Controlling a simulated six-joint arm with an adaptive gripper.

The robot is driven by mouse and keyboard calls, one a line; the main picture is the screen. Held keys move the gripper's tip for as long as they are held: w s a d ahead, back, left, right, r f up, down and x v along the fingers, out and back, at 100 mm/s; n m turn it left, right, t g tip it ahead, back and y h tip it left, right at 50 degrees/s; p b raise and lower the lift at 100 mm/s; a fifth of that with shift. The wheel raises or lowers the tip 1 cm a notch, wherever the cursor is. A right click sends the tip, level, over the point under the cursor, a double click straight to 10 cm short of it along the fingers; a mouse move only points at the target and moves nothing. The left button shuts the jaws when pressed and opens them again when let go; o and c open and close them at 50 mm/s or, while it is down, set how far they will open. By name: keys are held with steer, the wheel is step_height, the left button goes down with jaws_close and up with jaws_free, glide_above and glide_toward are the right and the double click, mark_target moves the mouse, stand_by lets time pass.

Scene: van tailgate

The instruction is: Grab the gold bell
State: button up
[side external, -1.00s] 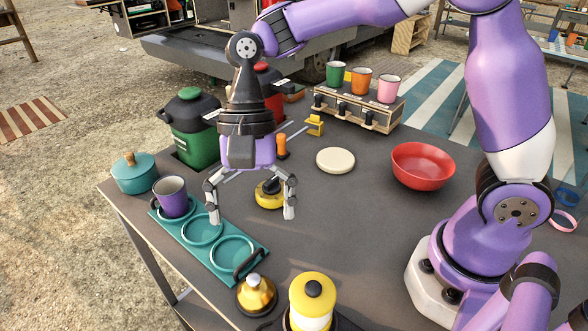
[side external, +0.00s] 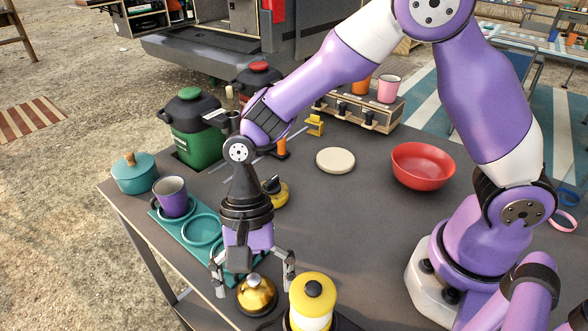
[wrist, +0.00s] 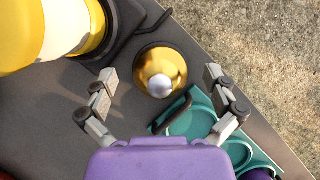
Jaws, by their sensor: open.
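The gold bell (side external: 257,295) stands upright on the front edge area of the dark table, with a silver knob on top. It also shows in the wrist view (wrist: 160,71), ahead of my fingers and roughly midway between them. My gripper (side external: 253,284) is open and pointing down, just behind and above the bell. In the wrist view my gripper (wrist: 161,82) has its two fingers spread wide, with nothing between the pads touching them. I cannot tell the exact height of the fingertips above the table.
A yellow and white lantern (side external: 312,302) stands close right of the bell. A teal ring tray (side external: 184,239) with a black handle and a purple mug (side external: 173,197) lies to the left. A red bowl (side external: 423,165) and cream disc (side external: 335,160) are farther back. The table's middle is clear.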

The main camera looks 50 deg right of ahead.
steer(key=c, duration=1.3)
steer(key=shift+c, duration=0.2)
